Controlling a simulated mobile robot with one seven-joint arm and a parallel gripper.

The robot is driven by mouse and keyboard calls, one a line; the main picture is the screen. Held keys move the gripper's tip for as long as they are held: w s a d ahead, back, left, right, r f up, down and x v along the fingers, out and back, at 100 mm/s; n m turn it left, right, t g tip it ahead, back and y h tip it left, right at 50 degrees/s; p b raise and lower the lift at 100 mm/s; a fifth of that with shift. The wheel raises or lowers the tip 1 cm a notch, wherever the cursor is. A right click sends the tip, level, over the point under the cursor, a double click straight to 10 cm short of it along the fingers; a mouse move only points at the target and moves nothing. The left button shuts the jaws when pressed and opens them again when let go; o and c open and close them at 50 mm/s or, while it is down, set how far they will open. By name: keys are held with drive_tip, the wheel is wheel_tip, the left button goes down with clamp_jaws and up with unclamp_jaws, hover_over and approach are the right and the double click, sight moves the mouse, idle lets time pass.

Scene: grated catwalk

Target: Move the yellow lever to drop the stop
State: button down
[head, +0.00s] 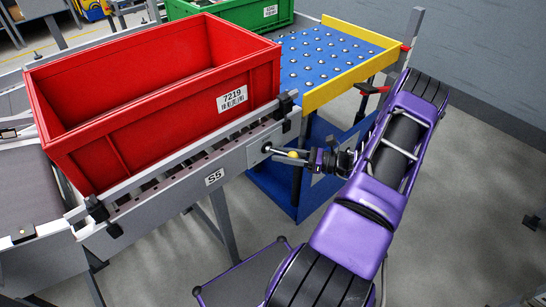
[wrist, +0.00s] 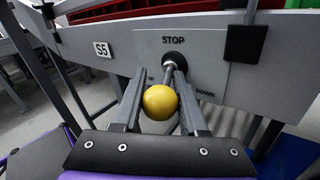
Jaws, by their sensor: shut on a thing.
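The yellow lever's ball knob (wrist: 160,102) sits between the two fingers of my gripper (wrist: 159,84), which is shut on the lever. Its metal rod runs from the knob up to a black pivot on a grey plate (wrist: 205,48) marked STOP, with DOWN at lower right. In the head view the knob (head: 292,154) shows at the tip of my gripper (head: 302,158), beside the conveyor's side rail. A black block (head: 285,103) stands at the rail's end near the red crate (head: 150,118); I cannot tell if it is the stop.
The red crate, labelled 7219, sits on the grey S5 conveyor (head: 214,178). Beyond is a blue ball-transfer table (head: 325,62) with a yellow rim (head: 352,82) and a green crate (head: 240,12). Grey floor lies open at right.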

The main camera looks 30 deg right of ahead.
idle(0.5)
drive_tip(key=shift+c, duration=2.3)
unclamp_jaws()
drive_tip(key=v, duration=1.7)
drive_tip(key=shift+d, duration=0.2)
drive_tip(key=shift+s+r, duration=0.1)
